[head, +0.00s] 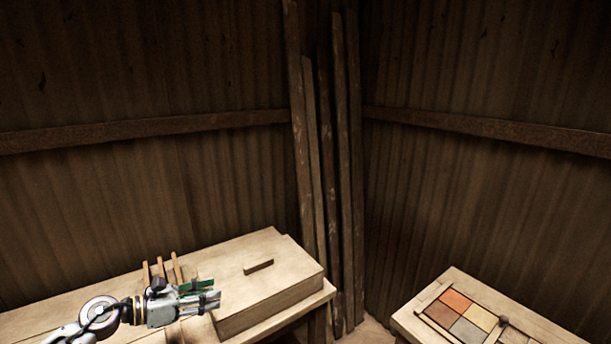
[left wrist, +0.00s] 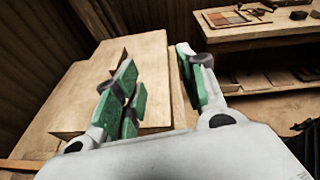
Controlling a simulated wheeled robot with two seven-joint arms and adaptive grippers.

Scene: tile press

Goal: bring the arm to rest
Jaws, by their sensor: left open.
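My left gripper (head: 208,294) reaches in from the lower left in the head view, above the left bench, just left of a pale wooden block. In the left wrist view its green-padded fingers (left wrist: 158,88) stand apart with nothing between them. The block (head: 268,292) is large and flat, with a small bar (head: 258,267) on its top. It also fills much of the left wrist view (left wrist: 75,100), partly hidden behind the fingers. My right gripper is in neither view.
The left bench (head: 60,297) carries several upright wooden slats (head: 161,269) behind my gripper. The right bench (head: 411,318) holds a frame of coloured tiles (head: 465,316). Tall planks (head: 322,150) lean in the corner. Air above the block is clear.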

